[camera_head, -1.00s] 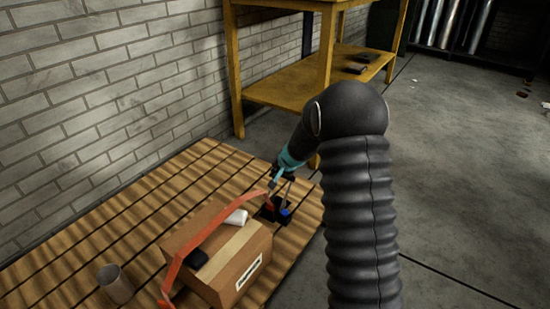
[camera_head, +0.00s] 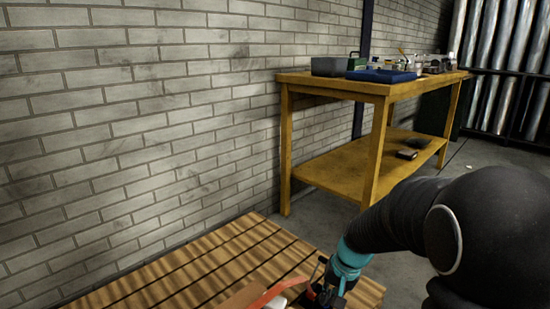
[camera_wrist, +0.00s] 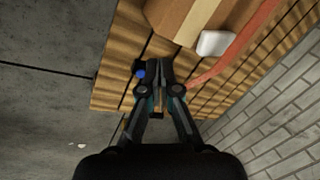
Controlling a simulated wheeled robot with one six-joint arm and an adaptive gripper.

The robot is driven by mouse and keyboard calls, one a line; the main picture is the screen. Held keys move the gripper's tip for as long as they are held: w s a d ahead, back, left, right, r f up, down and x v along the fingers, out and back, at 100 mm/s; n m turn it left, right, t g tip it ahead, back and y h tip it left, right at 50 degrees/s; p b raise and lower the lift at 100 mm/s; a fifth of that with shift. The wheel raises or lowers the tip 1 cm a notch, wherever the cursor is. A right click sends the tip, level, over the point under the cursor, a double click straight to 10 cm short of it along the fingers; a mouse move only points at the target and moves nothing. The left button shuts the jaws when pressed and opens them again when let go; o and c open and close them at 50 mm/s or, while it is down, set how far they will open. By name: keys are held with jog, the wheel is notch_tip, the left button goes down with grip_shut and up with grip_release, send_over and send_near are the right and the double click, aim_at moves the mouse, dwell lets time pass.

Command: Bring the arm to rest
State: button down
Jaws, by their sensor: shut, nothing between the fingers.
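My gripper (camera_wrist: 153,72) is shut with nothing between its fingers, over the edge of a slatted wooden platform (camera_wrist: 112,85) in the wrist view. In the head view my gripper (camera_head: 325,293) is low in the picture, partly cut off, at the end of my dark arm with its teal band. A small blue thing (camera_wrist: 140,73) shows beside the left finger; I cannot tell what it belongs to. A cardboard box (camera_wrist: 176,22) lies ahead of the fingertips, with a white item (camera_wrist: 215,43) and an orange-red strap (camera_wrist: 255,38) by it.
The wooden platform (camera_head: 190,275) stands against a pale brick wall (camera_head: 150,120). A yellow workbench (camera_head: 335,85) with a blue tray (camera_head: 382,75) and several items stands beyond my arm. Metal pipes (camera_head: 490,60) stand at the back right. Grey floor (camera_wrist: 45,110) is open beside the platform.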

jog(key=s+d+r+n+t+h+p, duration=0.1)
jog(key=s+r+t+p, duration=0.1)
jog(key=s+r, duration=0.8)
jog(key=s+d+r+n+t+h+p, duration=0.1)
jog(key=s+r+p, duration=0.4)
jog(key=s+r, duration=0.6)
notch_tip(320, 180, up, 3)
jog(key=shift+d+f+n+t+h+p, duration=0.2)
jog(key=shift+d+n+t+h+p, duration=0.15)
jog(key=shift+n+t+h, duration=0.2)
